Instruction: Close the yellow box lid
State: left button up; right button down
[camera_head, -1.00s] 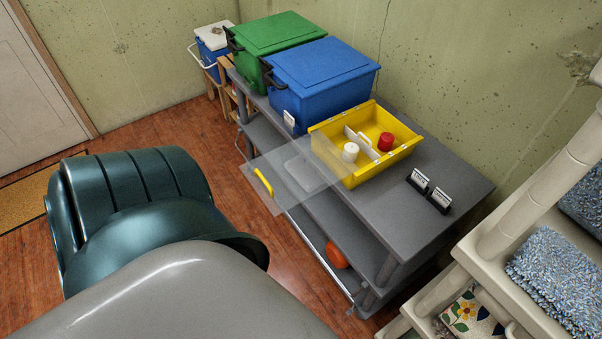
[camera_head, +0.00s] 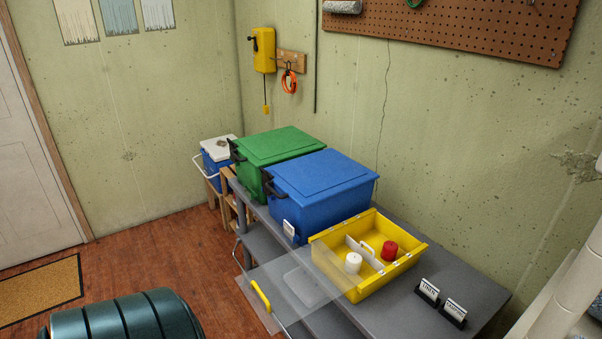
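The yellow box (camera_head: 408,262) stands on the grey cart at the right of centre, its top open. Its clear lid (camera_head: 310,288) hangs out over the cart's front edge on the near-left side of the box, with a yellow handle (camera_head: 261,296) at its outer end. Inside the box, a white divider separates a white spool-like item (camera_head: 353,263) from a red one (camera_head: 389,250). Neither of my grippers is in view.
A blue bin (camera_head: 325,190) and a green bin (camera_head: 277,150) with closed lids stand behind the box on the grey cart (camera_head: 470,275). A dark green ribbed object (camera_head: 125,318) is at the bottom left.

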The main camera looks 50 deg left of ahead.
aim_at(329, 250)
jog(key=u, duration=1.7)
jog(key=i+l, duration=0.25)
jog(key=i, duration=0.25)
